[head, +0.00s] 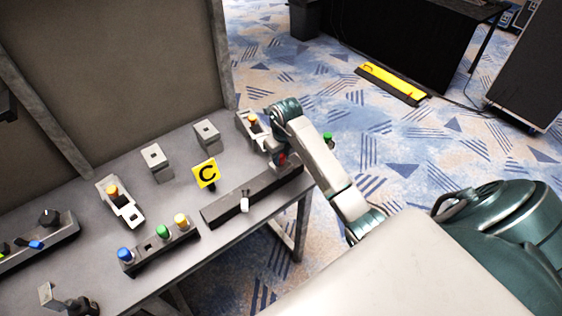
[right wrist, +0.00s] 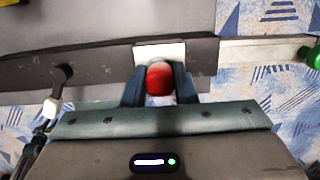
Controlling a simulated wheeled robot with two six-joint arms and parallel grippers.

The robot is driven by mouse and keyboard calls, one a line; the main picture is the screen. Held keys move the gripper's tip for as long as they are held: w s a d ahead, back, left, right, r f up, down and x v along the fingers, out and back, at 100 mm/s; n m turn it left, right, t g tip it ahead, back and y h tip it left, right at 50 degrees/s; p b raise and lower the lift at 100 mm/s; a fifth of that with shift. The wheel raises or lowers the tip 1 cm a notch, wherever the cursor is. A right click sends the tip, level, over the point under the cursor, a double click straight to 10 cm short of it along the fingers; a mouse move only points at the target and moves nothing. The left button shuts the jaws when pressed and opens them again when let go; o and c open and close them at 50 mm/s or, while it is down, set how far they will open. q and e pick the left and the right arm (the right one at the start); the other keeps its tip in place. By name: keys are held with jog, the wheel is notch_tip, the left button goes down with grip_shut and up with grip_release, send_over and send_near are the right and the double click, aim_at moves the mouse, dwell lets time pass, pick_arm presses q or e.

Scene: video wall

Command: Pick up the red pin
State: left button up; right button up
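The red pin (head: 282,159) is at the right part of the table, mostly hidden by my right gripper in the head view. In the right wrist view its round red head (right wrist: 160,84) sits between the two dark fingers of my right gripper (right wrist: 160,92). The fingers lie close against both sides of the head, with no clear gap. A white square plate shows just behind the pin, at the dark rail. The lower part of the pin is hidden. My left gripper is not in view.
A dark rack (head: 160,249) holds blue, green and yellow pins. A green knob (head: 327,137) shows beside my right arm. Grey blocks stand farther back.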

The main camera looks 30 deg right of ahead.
jog(key=c, duration=0.3)
jog(key=shift+r, duration=0.3)
notch_tip(320, 180, up, 5)
jog(key=shift+w+f+b, duration=0.1)
jog(key=shift+f+b, duration=0.05)
jog(key=shift+b, duration=0.85)
notch_tip(320, 180, up, 4)
jog(key=shift+f+p, duration=0.1)
jog(key=shift+p, duration=0.9)
jog(key=shift+r+p, duration=0.55)
jog(key=shift+f, duration=0.1)
